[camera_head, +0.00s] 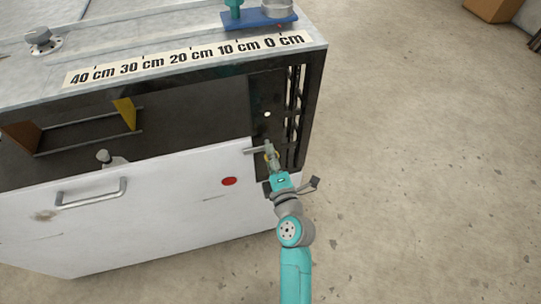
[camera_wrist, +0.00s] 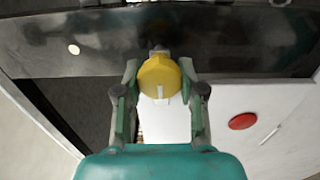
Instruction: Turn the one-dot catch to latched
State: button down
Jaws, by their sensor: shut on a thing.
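The one-dot catch shows in the wrist view as a yellow round knob (camera_wrist: 158,78) with a pale mark on its face, in front of a dark panel (camera_wrist: 250,45). A single white dot (camera_wrist: 74,49) is on that panel; it also shows in the head view (camera_head: 267,114). My gripper (camera_wrist: 160,88) has its two fingers on either side of the knob, shut on it. In the head view my gripper (camera_head: 271,160) is at the panel, beside a short grey bar (camera_head: 254,150) that points left. The gripper hides most of the catch there.
The white door (camera_head: 170,205) has a grey handle (camera_head: 91,192) and a red oval (camera_head: 229,181). Slotted dark rails (camera_head: 297,105) stand right of the panel. A scale strip (camera_head: 190,58) lies on the bench top. Open floor is at the right.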

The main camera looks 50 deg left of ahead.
jog(key=c, duration=0.7)
grip_release()
jog(key=shift+o, duration=0.2)
jog(key=v, duration=1.2)
jog(key=shift+f, duration=0.1)
